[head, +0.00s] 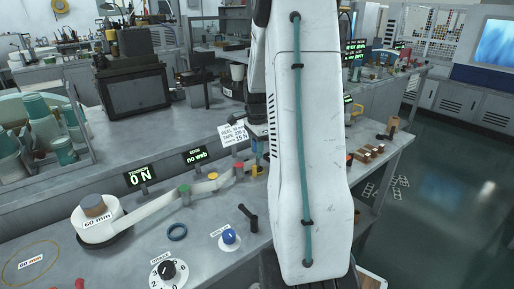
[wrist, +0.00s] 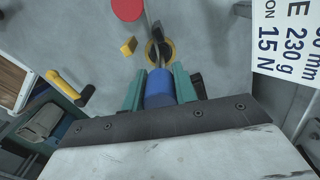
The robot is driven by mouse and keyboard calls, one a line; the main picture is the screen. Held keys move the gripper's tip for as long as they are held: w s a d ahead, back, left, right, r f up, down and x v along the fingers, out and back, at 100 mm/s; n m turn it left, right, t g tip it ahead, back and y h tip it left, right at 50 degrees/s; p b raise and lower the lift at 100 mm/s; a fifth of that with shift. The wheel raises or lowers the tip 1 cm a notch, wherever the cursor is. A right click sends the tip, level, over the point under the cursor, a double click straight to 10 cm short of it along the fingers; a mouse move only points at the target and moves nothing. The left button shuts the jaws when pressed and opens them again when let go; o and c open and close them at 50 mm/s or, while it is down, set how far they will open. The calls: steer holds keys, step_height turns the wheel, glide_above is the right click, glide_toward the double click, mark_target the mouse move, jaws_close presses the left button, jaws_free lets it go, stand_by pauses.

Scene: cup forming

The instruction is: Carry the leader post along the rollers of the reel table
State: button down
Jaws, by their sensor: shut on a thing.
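The leader post (wrist: 160,88) is a blue cylinder between the teal fingers of my gripper (wrist: 159,80), which is shut on it. In the head view my gripper is mostly hidden by my arm, just right of the red roller (head: 239,168). White tape (head: 150,204) runs from the reel (head: 97,219) at the left past the green roller (head: 184,190) and yellow roller (head: 213,177) toward the red one. In the wrist view the red roller (wrist: 128,9) is at the top, and a yellow ring (wrist: 158,53) lies just beyond the post. Whether the post touches the table is unclear.
On the reel table (head: 200,245) are a blue ring (head: 177,232), a black crank (head: 248,217), a blue knob (head: 229,236) and a brake dial (head: 168,270). A tension display (head: 140,176) reads 0 N; another (head: 195,156) reads "no web". A sign (head: 232,134) stands near my gripper.

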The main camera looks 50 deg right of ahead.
steer(key=shift+f, duration=0.2)
steer(key=c, duration=0.5)
jaws_free()
steer(key=shift+r, duration=4.05)
